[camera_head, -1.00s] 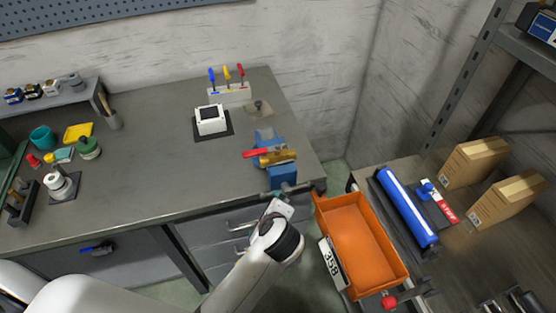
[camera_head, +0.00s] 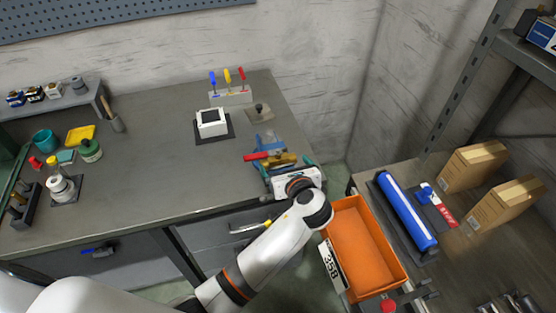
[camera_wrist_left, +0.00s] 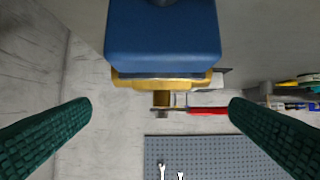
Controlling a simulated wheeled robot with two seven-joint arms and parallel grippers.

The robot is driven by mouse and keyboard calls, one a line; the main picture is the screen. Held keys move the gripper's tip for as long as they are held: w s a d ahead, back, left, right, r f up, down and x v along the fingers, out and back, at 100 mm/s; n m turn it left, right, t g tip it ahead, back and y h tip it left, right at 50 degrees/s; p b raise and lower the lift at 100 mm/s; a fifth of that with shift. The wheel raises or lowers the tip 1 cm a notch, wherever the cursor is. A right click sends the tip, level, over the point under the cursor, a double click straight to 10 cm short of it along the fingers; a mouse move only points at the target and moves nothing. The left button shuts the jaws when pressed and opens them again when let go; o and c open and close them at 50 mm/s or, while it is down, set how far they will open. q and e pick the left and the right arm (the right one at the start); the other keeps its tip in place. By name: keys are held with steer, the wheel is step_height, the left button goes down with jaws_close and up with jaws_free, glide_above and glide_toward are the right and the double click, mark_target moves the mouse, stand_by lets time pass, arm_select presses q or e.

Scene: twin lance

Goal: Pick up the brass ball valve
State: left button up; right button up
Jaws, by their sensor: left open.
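The brass ball valve (camera_head: 283,159) with its red lever handle (camera_head: 257,156) sits at the blue vise (camera_head: 266,139) on the bench's right end. In the left wrist view, the brass body (camera_wrist_left: 160,82) lies along the edge of a blue block (camera_wrist_left: 162,40), with the red handle (camera_wrist_left: 208,110) pointing right. My left gripper (camera_head: 286,165) is open at the valve's near side and partly hides it and the vise. Its green fingers (camera_wrist_left: 162,106) are wide apart, one on either side of the valve in that view; neither visibly touches it. My right gripper is out of view.
A white device (camera_head: 211,122) on a dark mat and a rack of coloured-handled tools (camera_head: 230,95) stand behind the vise. An orange bin (camera_head: 362,250) and a blue cylinder (camera_head: 406,210) are to the right. The bench's middle (camera_head: 150,165) is clear.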

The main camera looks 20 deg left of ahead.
mark_target(279, 159)
arm_select(q)
steer(key=shift+f+p+x, duration=0.25)
steer(key=shift+p+x, duration=0.25)
steer(key=shift+x, duration=2.2)
steer(key=shift+s+r, duration=0.1)
steer(key=c, duration=1.1)
step_height(279, 159, up, 10)
steer(key=s+a+f+n+g+y+b, duration=0.2)
steer(key=a+f+b, duration=0.1)
steer(key=a+b, duration=0.5)
steer(key=s+a+f+n+g+y+b, duration=0.2)
steer(key=a+f+b, duration=0.2)
steer(key=a+b, duration=0.5)
steer(key=f, duration=0.3)
steer(key=a+f+p, duration=0.1)
steer(key=f, duration=0.4)
steer(key=shift+w+a+f, duration=0.25)
steer(key=shift+a+f, duration=0.1)
steer(key=shift+f, duration=0.05)
